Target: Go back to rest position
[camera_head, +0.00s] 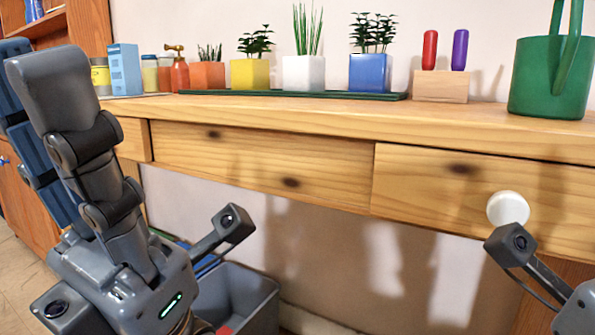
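My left arm (105,190) rises large on the left side of the head view, bent downward in front of the wooden table. Its wrist camera (235,222) sticks out to the right, below the table's drawer front. The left fingers are not visible; they lie below the frame edge. At the lower right corner only my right wrist camera (515,240) and a bit of the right wrist show, in front of the right drawer near its white knob (507,209). The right fingers are out of the frame. I see nothing held.
The wooden table (430,117) carries a green tray (300,94) with potted plants, a block with red and purple handles (441,87), and a green watering can (548,78). A grey bin (250,298) stands below, beside my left wrist. A wooden cabinet (85,25) is at left.

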